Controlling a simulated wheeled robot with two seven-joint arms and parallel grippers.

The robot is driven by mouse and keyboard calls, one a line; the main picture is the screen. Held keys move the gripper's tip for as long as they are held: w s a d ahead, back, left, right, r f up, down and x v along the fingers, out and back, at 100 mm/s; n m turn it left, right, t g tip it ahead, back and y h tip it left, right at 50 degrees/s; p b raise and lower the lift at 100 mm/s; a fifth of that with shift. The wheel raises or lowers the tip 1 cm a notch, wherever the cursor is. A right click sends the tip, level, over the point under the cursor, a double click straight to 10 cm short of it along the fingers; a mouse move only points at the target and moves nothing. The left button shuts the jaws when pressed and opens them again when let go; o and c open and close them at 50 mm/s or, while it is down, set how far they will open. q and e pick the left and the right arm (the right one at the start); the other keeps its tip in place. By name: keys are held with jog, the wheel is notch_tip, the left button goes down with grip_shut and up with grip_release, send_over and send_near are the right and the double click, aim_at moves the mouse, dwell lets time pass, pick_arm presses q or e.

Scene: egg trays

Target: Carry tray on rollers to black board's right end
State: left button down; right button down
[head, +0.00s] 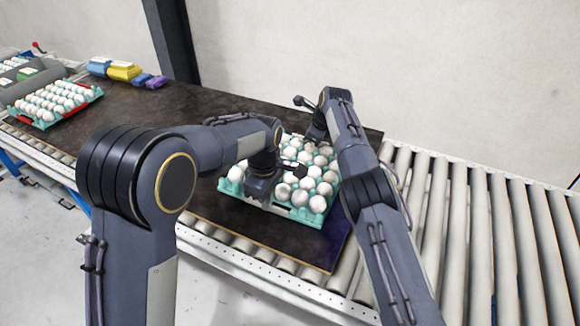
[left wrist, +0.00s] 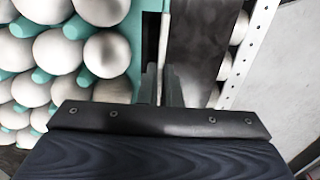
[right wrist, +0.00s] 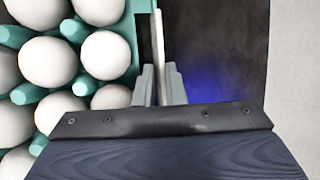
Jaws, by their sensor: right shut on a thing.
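A teal tray full of white eggs (head: 243,203) is over the right end of the black board (head: 318,247). I cannot tell whether it touches the board. My left gripper (head: 262,190) is at the tray's near left side. In the left wrist view its fingers (left wrist: 162,88) are closed about the thin side wall. My right gripper (head: 312,132) is at the tray's far side, partly hidden by my arm. In the right wrist view its fingers (right wrist: 159,85) are shut on the light side wall. The eggs sit upright in their cups.
Bare rollers (head: 480,230) stretch to the right of the board. A second egg tray with red ends (head: 43,122) is at the board's far left. Blue, yellow and purple packs (head: 124,71) lie along its back edge. A dark post (head: 172,40) stands behind.

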pick_arm(q)
jog(key=shift+w+f, duration=0.1)
jog(key=shift+f, duration=0.2)
pick_arm(e)
jog(key=shift+f, duration=0.3)
pick_arm(q)
jog(key=c, duration=2)
grip_release()
pick_arm(e)
jog(key=c, duration=1.9)
grip_release()
jog(key=shift+f, duration=0.1)
pick_arm(q)
jog(key=o, duration=0.4)
pick_arm(e)
jog(key=o, duration=0.4)
jog(key=shift+s, duration=0.1)
